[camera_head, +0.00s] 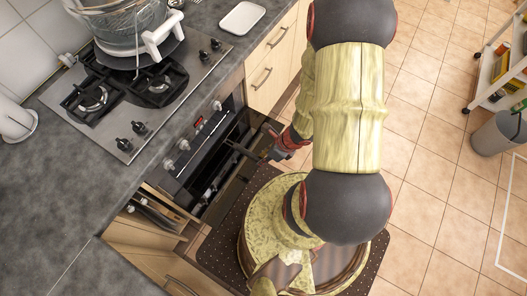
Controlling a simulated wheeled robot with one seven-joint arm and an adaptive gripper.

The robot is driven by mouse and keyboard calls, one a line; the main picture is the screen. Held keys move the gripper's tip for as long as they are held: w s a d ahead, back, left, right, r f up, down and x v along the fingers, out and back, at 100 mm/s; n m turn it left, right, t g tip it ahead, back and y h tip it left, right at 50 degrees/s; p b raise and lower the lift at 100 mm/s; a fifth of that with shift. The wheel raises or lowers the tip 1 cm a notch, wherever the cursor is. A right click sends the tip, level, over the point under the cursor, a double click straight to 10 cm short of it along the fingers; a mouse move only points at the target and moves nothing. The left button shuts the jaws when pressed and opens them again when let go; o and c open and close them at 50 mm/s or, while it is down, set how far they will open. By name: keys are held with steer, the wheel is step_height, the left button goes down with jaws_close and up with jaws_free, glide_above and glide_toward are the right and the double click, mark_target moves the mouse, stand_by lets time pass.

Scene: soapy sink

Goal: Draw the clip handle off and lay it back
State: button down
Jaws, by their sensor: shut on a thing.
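My gripper (273,143) is at the end of my arm, beside the oven (200,150) front. It is shut on a dark, slim, bar-like thing that seems to be the clip handle (243,151). The bar points left toward the dark oven opening. My gripper and arm partly hide it, and its far end blends into the dark oven area. I cannot tell whether it is joined to anything there.
A hob (137,95) above the oven bears a glass bowl (118,22) with a white handle. A white tray (243,17) lies on the grey counter (50,185). An open drawer (150,213) juts out lower left. Tiled floor is free at right, near a trolley (497,72) and bin (497,133).

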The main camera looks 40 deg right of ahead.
step_height(320, 180, up, 20)
steer(key=p, duration=1.6)
steer(key=shift+p, duration=0.3)
steer(key=shift+f, duration=0.1)
stand_by(0.5)
